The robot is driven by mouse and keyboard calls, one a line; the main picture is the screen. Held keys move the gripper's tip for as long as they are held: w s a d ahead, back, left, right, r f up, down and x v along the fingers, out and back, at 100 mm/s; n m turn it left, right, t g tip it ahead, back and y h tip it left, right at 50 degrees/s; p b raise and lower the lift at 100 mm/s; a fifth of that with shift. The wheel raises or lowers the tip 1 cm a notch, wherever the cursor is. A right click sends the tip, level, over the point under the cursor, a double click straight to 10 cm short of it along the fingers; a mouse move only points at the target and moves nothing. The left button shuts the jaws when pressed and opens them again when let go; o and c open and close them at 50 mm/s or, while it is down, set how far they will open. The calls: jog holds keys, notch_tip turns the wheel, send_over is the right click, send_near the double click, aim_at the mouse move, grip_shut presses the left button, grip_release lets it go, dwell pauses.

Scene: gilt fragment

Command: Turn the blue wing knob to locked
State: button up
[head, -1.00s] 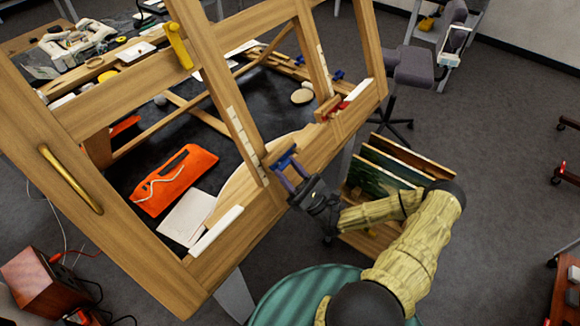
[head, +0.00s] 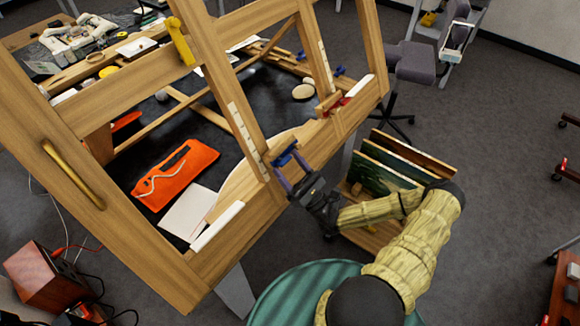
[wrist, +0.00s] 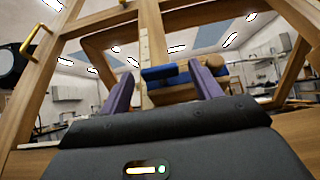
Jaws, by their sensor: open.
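The blue wing knob (wrist: 172,73) is on the wooden frame (wrist: 152,45) and shows between and just beyond my fingers in the wrist view, its bar lying roughly crosswise. In the head view the knob (head: 285,153) is at the frame's lower rail, right at my fingertips. My gripper (head: 291,169) is open, with its purple fingers either side of the knob. In the wrist view my gripper (wrist: 163,82) has a finger at each side of the blue bar. I cannot tell whether either finger touches it. No locked marking is readable.
A yellow knob (head: 178,42) and a red knob (head: 338,106) are elsewhere on the frame. A black table with an orange pouch (head: 176,174) lies behind it. A rack of panels (head: 395,165) stands right of my gripper. A grey chair (head: 412,65) is farther back.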

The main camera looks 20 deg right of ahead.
jog(key=b+v, duration=0.7)
jog(key=v, duration=1)
jog(key=shift+b, duration=0.3)
jog(key=shift+s+f, duration=0.1)
jog(key=shift+s, duration=0.05)
jog(key=s+a+n+g+h, duration=0.2)
jog(key=s+a+n+g, duration=0.2)
jog(key=n+g, duration=0.75)
jog(key=s+a+n+g+h, duration=0.2)
jog(key=s+a+n+g, duration=0.3)
jog(key=n+g, duration=0.7)
jog(key=w+r+n+t+h, duration=0.2)
jog(key=w+r+h, duration=0.1)
jog(key=r+h, duration=0.2)
jog(key=w+d+r+n+t+h, duration=0.1)
jog(key=w+r+n+t+h, duration=0.1)
jog(key=r+h, duration=0.4)
notch_tip(320, 180, up, 3)
jog(key=shift+w+r+n, duration=0.2)
jog(key=shift+w+n, duration=0.6)
jog(key=shift+n, duration=0.05)
